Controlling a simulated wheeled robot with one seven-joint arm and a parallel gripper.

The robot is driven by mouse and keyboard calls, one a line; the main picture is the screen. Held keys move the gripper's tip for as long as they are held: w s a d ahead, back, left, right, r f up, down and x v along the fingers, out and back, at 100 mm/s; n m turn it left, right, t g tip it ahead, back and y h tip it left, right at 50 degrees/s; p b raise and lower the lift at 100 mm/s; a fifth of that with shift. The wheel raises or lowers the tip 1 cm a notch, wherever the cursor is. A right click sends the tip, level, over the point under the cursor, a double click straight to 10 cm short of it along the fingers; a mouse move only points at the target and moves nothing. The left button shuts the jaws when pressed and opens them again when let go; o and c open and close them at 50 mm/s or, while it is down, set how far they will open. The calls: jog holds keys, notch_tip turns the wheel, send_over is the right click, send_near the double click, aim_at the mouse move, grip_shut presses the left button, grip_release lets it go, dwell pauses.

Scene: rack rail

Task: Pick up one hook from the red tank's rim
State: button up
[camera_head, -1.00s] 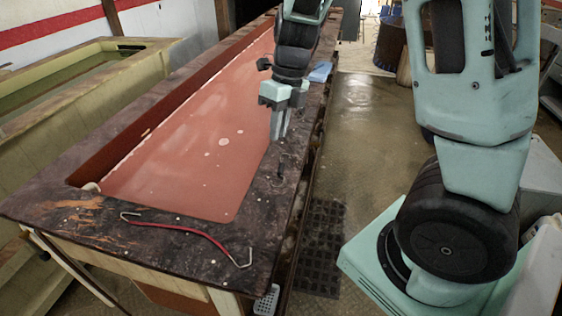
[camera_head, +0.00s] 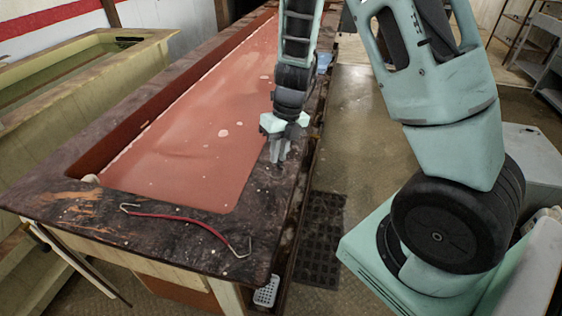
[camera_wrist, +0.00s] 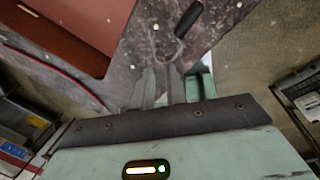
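The red tank (camera_head: 190,148) has a broad dark, worn rim (camera_head: 185,257). One hook (camera_head: 180,217), a red rod with bent bare-metal ends, lies flat on the near rim. Part of its red rod (camera_wrist: 62,68) shows at the left in the wrist view. A short black rod-like piece (camera_wrist: 188,18) lies on the rim beyond my fingertips in the wrist view; I cannot tell if it belongs to a hook. My gripper (camera_head: 278,156) points down over the right rim, behind and right of the red hook and apart from it. Its fingers look slightly apart with nothing between them.
A pale yellow-green tank (camera_head: 75,65) stands to the left. A dark grid mat (camera_head: 320,240) lies on the floor right of the red tank. A small pale basket (camera_head: 266,291) sits below the near right corner. The floor (camera_head: 365,130) to the right is open.

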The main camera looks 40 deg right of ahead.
aim_at(273, 175)
jog(key=f, duration=0.2)
jog(key=a+f, duration=0.1)
jog(key=f, duration=0.2)
jog(key=shift+w+a, duration=0.2)
grip_shut()
